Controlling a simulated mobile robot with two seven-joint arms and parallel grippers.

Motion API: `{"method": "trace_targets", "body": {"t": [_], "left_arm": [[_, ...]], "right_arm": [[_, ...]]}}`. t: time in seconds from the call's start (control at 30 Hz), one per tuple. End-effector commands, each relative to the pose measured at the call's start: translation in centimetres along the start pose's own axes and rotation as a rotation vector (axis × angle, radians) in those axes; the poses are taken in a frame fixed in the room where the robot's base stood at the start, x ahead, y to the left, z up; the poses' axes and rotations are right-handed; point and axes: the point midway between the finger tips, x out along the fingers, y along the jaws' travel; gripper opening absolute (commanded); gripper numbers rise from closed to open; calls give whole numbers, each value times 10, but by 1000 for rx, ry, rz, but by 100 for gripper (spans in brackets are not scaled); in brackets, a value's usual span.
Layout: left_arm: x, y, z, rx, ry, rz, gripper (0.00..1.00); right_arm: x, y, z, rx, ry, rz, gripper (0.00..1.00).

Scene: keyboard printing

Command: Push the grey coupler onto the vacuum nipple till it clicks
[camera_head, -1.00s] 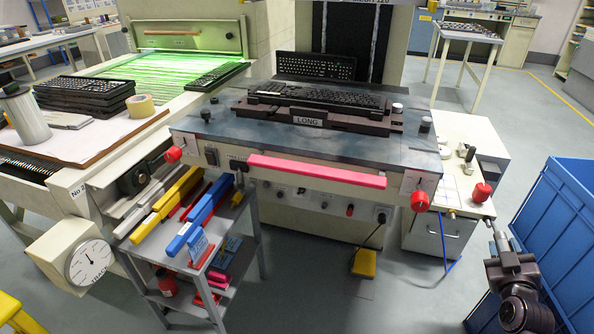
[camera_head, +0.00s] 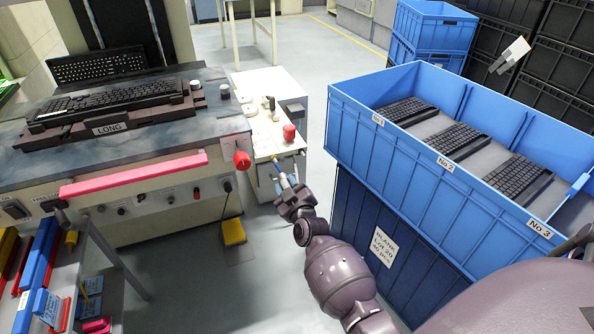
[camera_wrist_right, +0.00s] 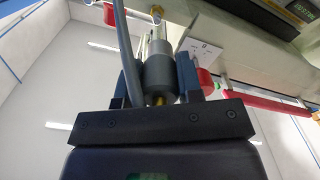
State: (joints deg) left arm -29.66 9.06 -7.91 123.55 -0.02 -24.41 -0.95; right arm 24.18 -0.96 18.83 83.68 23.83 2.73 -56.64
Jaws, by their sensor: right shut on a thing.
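My right gripper (camera_head: 285,184) is just off the front of the cream side cabinet (camera_head: 262,120). In the right wrist view its fingers (camera_wrist_right: 160,78) are shut on the grey coupler (camera_wrist_right: 157,72), a cylinder with a narrower pale part above it. A grey-blue hose (camera_wrist_right: 125,50) runs beside the coupler on the left. A small brass fitting, seemingly the vacuum nipple (camera_wrist_right: 157,11), shows above the coupler. I cannot tell whether the two touch. In the head view the coupler (camera_head: 284,180) is small. My left gripper is not in view.
A red knob (camera_head: 289,132) sits on the cabinet, and another red knob (camera_head: 242,159) is on the printing machine's corner. A blue crate (camera_head: 350,110) with several keyboards stands at the right, close to my right arm. A yellow pedal (camera_head: 233,231) lies on the floor.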

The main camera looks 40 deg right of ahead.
Motion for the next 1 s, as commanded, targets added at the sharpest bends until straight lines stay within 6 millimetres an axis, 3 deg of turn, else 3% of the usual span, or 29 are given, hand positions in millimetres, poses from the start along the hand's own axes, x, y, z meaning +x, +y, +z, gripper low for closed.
{"method": "trace_targets", "body": {"t": [0.53,1.0], "left_arm": [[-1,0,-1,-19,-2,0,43],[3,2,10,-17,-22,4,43]], "right_arm": [[0,4,0,0,-6,11,0],[37,2,5,-2,-9,10,0]]}}
